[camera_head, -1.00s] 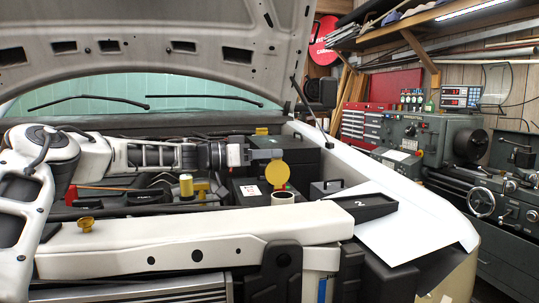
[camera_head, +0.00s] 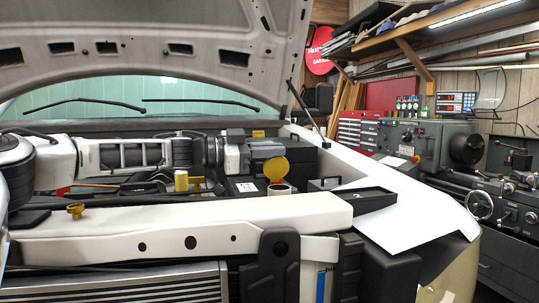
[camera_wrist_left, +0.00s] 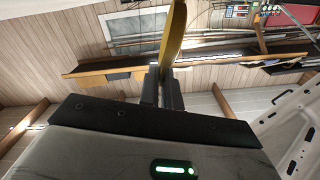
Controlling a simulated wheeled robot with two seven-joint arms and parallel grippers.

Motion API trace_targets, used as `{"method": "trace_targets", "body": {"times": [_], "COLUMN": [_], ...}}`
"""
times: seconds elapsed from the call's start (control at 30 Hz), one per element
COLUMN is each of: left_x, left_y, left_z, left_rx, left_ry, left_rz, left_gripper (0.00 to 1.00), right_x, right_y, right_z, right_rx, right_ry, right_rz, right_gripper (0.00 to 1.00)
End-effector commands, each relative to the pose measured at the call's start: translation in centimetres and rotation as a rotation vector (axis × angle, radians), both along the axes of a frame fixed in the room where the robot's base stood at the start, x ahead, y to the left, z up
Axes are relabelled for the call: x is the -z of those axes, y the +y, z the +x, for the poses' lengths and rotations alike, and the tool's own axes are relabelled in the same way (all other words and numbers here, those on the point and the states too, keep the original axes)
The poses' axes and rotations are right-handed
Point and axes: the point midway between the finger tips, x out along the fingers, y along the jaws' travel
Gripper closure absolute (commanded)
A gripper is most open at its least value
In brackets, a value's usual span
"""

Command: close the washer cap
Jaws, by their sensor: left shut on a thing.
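The yellow washer cap (camera_head: 275,171) stands upright and open above the round filler neck (camera_head: 281,188) in the engine bay. My left gripper (camera_head: 270,152) reaches in from the left, level with the cap's upper edge. In the left wrist view the yellow cap (camera_wrist_left: 174,36) appears edge-on at the fingertips of my left gripper (camera_wrist_left: 163,76), which is shut on it. The neck's mouth is uncovered in the head view. My right gripper is not in view.
The raised hood (camera_head: 160,30) hangs above the bay. A white front beam (camera_head: 180,225) runs before it. Yellow caps (camera_head: 76,210) and (camera_head: 181,180) stand to the left.

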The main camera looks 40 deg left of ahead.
Motion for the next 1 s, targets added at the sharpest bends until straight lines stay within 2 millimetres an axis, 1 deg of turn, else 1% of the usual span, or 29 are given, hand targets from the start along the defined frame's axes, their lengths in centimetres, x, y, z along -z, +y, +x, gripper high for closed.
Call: {"method": "trace_targets", "body": {"times": [0.2,0.63,0.67,0.7,0.73,1.0], "left_x": [0.24,0.22,0.22,0.22,0.22,0.18], "left_y": [-0.3,-0.36,-0.35,-0.36,-0.35,-0.34], "left_z": [-0.28,-0.31,-0.31,-0.31,-0.31,-0.32], "left_rx": [-0.001,-0.001,-0.001,-0.001,-0.001,-0.001], "left_ry": [-0.035,-0.04,-0.04,-0.04,-0.04,-0.04], "left_rz": [0.043,0.051,0.051,0.051,0.05,0.05], "left_gripper": [1.0,1.0,0.92,0.81,0.73,0.73], "right_x": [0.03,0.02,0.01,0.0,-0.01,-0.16], "right_y": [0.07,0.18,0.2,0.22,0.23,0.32], "right_z": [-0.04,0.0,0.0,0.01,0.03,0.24], "right_rx": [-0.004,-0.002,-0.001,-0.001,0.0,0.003], "right_ry": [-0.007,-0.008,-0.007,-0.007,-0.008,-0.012], "right_rz": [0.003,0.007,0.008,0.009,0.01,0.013], "right_gripper": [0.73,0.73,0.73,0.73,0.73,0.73]}}
